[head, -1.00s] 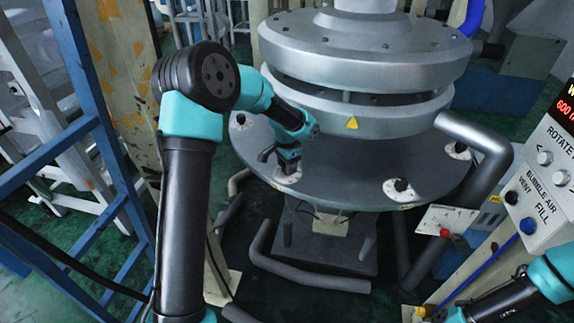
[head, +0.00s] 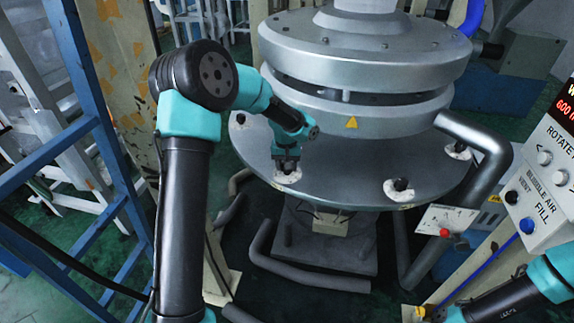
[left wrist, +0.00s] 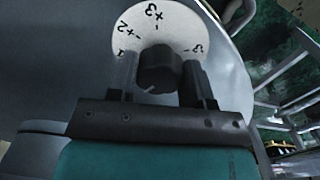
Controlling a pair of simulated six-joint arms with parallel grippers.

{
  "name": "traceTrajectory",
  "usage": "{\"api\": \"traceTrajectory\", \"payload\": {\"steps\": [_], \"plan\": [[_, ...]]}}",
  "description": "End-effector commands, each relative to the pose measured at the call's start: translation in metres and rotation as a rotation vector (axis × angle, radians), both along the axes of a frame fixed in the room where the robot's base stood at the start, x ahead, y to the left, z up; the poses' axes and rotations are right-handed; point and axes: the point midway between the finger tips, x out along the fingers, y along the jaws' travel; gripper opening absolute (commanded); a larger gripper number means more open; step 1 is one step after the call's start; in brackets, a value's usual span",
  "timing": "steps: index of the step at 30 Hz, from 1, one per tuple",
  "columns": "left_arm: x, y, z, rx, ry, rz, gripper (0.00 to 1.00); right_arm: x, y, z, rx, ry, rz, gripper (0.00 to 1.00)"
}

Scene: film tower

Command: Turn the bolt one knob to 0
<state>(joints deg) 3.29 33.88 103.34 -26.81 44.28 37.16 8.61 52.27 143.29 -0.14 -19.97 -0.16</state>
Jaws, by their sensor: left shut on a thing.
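The knob in my left gripper is dark and round, and shows in the left wrist view (left wrist: 158,72). It sits on a white dial (left wrist: 145,22) marked with +2, +3 and -3; other marks are hidden. A pale pointer line on the knob points to the lower left, toward the gripper body. In the head view this dial (head: 289,178) is at the near left rim of the round metal plate. My left gripper (head: 287,165) is over it, shut on the knob. My right arm is at the bottom right; its gripper (head: 436,314) is partly cut off and its jaws are unclear.
The round plate (head: 335,190) carries other white dials with dark knobs, one at right front (head: 399,189) and one at far right (head: 456,151). A heavy silver cylinder (head: 350,110) rises behind the gripper. A control panel (head: 545,180) stands at the right.

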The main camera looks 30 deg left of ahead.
Motion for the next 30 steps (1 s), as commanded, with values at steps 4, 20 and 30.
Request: {"api": "traceTrajectory", "payload": {"steps": [4,20,30], "plan": [[0.0002,0.0000,0.0007,0.000,-0.001,0.062,0.23,0.0000,0.0000,0.0000,0.000,0.000,0.000,0.00],[0.0002,-0.0001,0.0008,0.000,-0.002,0.103,0.23,0.0000,0.0000,0.0000,0.000,0.000,0.000,0.00],[0.0002,-0.0001,0.0003,0.000,-0.001,0.102,0.72,0.0000,0.0000,0.0000,0.000,0.000,0.000,0.00]]}}
